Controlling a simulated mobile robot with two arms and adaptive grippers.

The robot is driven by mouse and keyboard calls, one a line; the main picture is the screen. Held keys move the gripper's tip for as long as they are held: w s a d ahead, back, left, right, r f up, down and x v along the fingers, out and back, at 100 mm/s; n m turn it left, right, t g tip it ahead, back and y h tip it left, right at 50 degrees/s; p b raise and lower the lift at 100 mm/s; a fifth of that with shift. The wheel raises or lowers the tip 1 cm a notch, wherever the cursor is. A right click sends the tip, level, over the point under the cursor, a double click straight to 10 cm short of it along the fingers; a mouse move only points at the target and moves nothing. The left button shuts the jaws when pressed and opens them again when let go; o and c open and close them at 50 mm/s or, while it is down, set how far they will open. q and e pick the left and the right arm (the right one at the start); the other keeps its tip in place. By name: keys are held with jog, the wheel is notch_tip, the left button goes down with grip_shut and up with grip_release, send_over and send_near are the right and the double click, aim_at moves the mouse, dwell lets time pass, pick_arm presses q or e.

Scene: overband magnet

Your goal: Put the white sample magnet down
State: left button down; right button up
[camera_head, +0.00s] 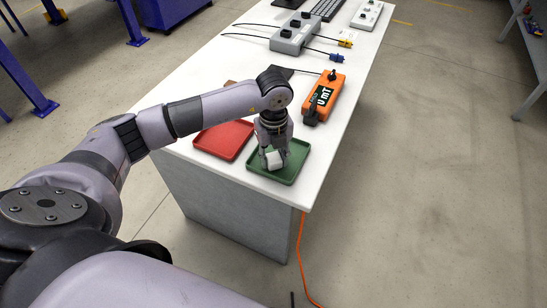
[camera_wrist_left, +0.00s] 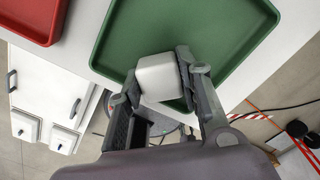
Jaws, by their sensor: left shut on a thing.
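The white sample magnet (camera_head: 274,160) is a small white block with rounded edges. My left gripper (camera_head: 272,158) points down over the green tray (camera_head: 291,177) and is shut on the magnet. In the left wrist view the magnet (camera_wrist_left: 160,77) sits between the two fingers of the gripper (camera_wrist_left: 158,84), with the green tray (camera_wrist_left: 238,50) behind it. I cannot tell whether the magnet touches the tray floor. My right gripper is not in view.
A red tray (camera_head: 224,141) lies just left of the green tray. An orange handheld device (camera_head: 323,97) lies behind it on the white table (camera_head: 330,130). A grey box with cables (camera_head: 296,33) stands farther back. The table's front edge is close to the trays.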

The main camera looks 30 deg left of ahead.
aim_at(273, 156)
pick_arm(q)
jog(key=shift+f, duration=0.5)
jog(key=shift+f, duration=0.15)
jog(key=c, duration=1.4)
grip_release()
notch_tip(273, 156, up, 12)
jog(key=shift+r+b, duration=0.2)
jog(key=shift+b, duration=0.2)
